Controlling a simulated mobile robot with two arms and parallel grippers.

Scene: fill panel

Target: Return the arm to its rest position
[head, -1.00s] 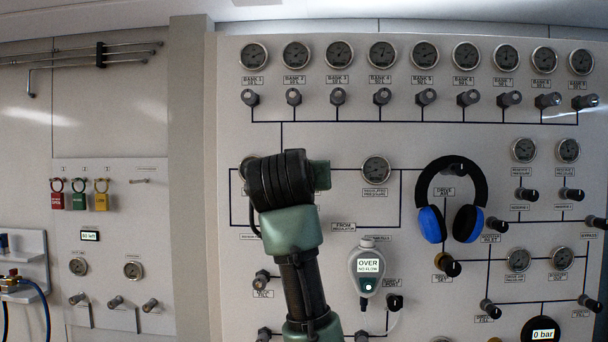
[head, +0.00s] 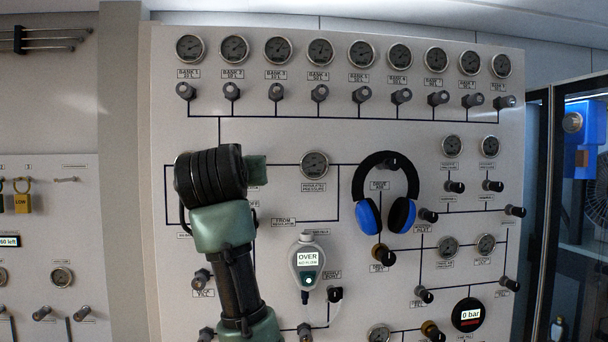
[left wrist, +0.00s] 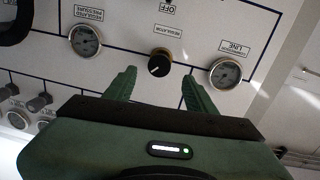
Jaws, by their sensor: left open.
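My left arm (head: 236,270) rises from the bottom of the head view, its wrist in front of the upright panel (head: 500,125). The fingers are hidden behind it there. In the left wrist view my left gripper (left wrist: 158,72) is open, its two green fingers apart and empty. The black and brass regulator knob (left wrist: 159,64) shows between and beyond the fingertips; I cannot tell whether they touch it. My arm hides this knob in the head view. My right gripper is not in view.
The regulated pressure gauge (head: 314,165) is right of my wrist. Blue and black headphones (head: 386,195) hang farther right. A white handheld device (head: 308,262) reading OVER hangs near my forearm. A dark-framed cabinet (head: 540,200) stands at the right.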

